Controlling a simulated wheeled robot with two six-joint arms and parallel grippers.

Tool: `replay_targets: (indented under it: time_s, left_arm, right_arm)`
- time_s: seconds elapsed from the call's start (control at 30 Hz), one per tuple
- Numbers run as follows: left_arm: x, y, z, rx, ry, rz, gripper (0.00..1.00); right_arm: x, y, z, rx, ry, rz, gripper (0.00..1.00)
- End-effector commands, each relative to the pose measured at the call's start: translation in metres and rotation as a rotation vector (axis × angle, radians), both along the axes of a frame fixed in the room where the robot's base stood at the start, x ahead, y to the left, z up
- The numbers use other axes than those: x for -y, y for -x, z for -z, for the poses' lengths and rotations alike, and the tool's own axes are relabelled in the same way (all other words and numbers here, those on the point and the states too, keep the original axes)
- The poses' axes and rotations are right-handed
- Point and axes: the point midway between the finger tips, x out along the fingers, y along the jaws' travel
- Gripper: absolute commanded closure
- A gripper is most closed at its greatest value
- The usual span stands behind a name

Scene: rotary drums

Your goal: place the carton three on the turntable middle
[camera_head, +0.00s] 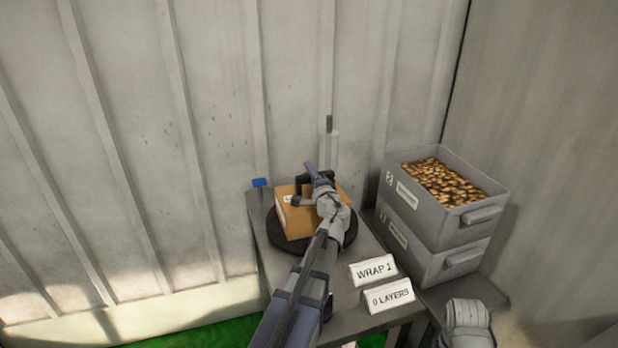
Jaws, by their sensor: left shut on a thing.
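A brown cardboard carton (296,222) with a small white label sits on or just above the dark round turntable (278,240), roughly over its middle. I cannot tell whether its underside touches the turntable. My left arm reaches up from the bottom, and its gripper (312,192) is shut at the top of the carton. The gripper and wrist hide much of the carton's top and right side. A number on the carton cannot be read. My right gripper is not in view; only a grey part of my right arm shows at the bottom right.
The turntable stands on a grey table (335,292). White signs reading "WRAP 1" (374,271) and "0 LAYERS" (390,295) stand at the front. Stacked grey bins (438,262) are at the right, the top one full of brown pieces. A blue item (260,183) is at the back left.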

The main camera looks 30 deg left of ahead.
Motion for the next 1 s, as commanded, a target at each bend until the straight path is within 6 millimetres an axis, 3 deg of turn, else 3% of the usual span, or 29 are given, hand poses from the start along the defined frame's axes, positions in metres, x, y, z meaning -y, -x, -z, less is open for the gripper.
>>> replay_targets:
  time_s: [0.23,0.27,0.5,0.83,1.0]
  left_arm:
    - [0.0,0.0,0.003,0.0,-0.001,0.0,1.0]
    - [0.0,0.0,0.003,0.0,0.0,0.0,0.67]
    - [0.0,0.0,0.002,0.0,0.0,0.0,0.4]
    - [0.0,0.0,-0.002,0.0,0.0,0.0,0.38]
    - [0.02,0.019,-0.001,0.0,0.0,0.002,0.38]
  right_arm:
    - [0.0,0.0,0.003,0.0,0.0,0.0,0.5]
    - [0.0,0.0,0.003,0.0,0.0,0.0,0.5]
    - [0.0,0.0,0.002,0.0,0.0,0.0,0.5]
    - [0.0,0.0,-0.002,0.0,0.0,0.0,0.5]
    - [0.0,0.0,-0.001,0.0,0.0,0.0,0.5]
